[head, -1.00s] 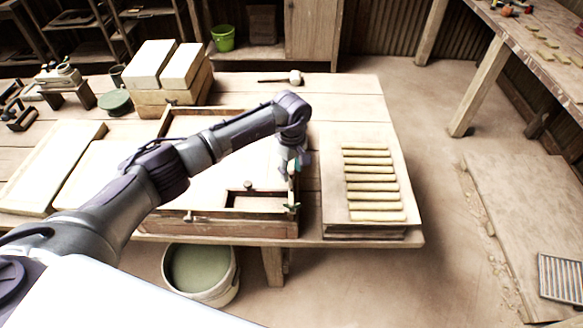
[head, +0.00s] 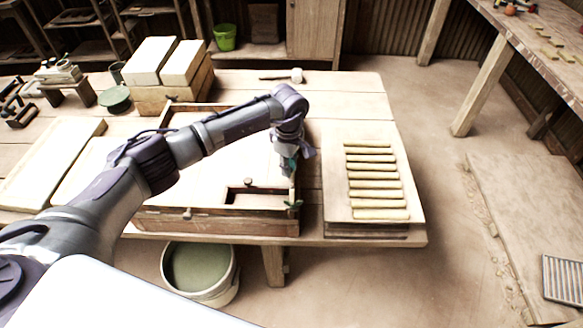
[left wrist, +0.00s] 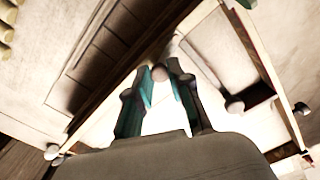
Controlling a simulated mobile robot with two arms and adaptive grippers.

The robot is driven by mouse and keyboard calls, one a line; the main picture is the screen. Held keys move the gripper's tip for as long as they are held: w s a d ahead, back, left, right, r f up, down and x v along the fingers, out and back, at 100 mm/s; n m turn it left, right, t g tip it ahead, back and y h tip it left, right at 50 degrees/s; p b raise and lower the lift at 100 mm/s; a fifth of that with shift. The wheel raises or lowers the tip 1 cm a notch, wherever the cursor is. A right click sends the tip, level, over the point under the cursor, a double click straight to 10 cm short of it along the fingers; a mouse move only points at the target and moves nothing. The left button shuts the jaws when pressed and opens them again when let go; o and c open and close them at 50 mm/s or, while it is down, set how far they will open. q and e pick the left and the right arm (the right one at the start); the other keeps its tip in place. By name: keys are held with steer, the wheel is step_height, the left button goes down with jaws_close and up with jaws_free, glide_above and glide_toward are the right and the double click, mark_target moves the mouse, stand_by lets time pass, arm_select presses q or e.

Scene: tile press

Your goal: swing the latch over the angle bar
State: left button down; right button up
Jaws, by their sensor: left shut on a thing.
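My left gripper (head: 289,168) points down at the right side of the wooden press frame (head: 215,227). In the left wrist view its teal fingers (left wrist: 158,90) are closed about a round brown knob (left wrist: 158,73), seemingly the latch's knob. The rest of the latch is hidden or cannot be told apart. The dark L-shaped piece at the frame's front right, seemingly the angle bar (head: 262,187), carries a small knob (head: 248,182), which also shows in the left wrist view (left wrist: 235,105). A green fitting (head: 293,204) sits at the front right corner. My right gripper is not in view.
A board with several yellowish strips (head: 375,182) lies right of the frame. Stacked pale blocks (head: 150,62) and a mallet (head: 295,75) are at the back. A bucket (head: 200,275) stands on the floor below the table's front edge.

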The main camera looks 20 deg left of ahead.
arm_select(q)
steer(key=n, duration=0.2)
steer(key=a+n+b, duration=0.1)
steer(key=shift+s+f+n+b, duration=0.1)
steer(key=shift+s+n+b, duration=0.2)
steer(key=shift+s+n, duration=0.1)
steer(key=n, duration=0.1)
steer(key=s+n+b, duration=0.1)
steer(key=n, duration=0.2)
steer(key=shift+s+a+b, duration=0.15)
steer(key=shift+a+b, duration=0.15)
steer(key=n, duration=0.2)
steer(key=s+n+b, duration=0.1)
steer(key=shift+n, duration=0.4)
steer(key=shift+s+n, duration=0.25)
steer(key=shift+n, duration=0.5)
steer(key=shift+s+n, duration=0.2)
steer(key=shift+n, duration=0.55)
steer(key=shift+b, duration=0.3)
steer(key=c, duration=1.1)
jaws_free()
steer(key=shift+o, duration=0.2)
